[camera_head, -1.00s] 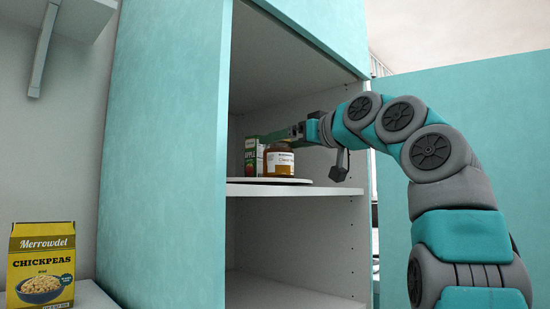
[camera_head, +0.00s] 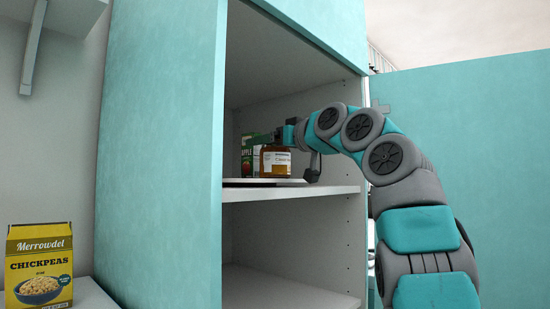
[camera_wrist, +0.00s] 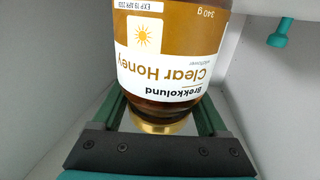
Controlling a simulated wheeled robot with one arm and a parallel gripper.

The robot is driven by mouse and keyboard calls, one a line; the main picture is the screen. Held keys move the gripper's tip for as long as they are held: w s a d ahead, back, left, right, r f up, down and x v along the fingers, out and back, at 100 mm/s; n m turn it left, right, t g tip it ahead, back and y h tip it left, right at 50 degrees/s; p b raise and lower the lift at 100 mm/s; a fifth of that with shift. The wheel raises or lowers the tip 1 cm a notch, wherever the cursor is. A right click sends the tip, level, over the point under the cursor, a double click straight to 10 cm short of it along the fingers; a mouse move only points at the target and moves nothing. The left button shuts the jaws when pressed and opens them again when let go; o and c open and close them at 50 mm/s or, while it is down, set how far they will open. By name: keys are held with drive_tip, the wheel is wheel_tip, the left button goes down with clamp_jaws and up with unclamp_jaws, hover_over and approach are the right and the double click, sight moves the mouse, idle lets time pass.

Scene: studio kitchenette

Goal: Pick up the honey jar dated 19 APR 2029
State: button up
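A honey jar (camera_wrist: 170,45) with a brown and white "Brekkolund Clear Honey" label fills the top of the wrist view, upside down in the picture. Its label reads "EXP 19 APR 202" with the last digit too small to read surely. Its gold lid (camera_wrist: 163,126) is between my fingers. My gripper (camera_wrist: 163,108) is open, one finger on each side of the jar, with gaps beside the lid; contact with the glass is unclear. In the head view the honey jar (camera_head: 276,161) stands upright at the shelf's front, and my gripper (camera_head: 278,137) reaches its top from the right.
A round white board (camera_head: 265,183) lies under the jar on the cabinet shelf (camera_head: 325,191). A green apple carton (camera_head: 247,158) stands just left of the jar. Teal cabinet walls enclose the shelf. A yellow chickpeas carton (camera_head: 39,265) stands outside at lower left.

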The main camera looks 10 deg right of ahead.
clamp_jaws()
idle(0.4)
drive_tip(key=shift+r, duration=0.1)
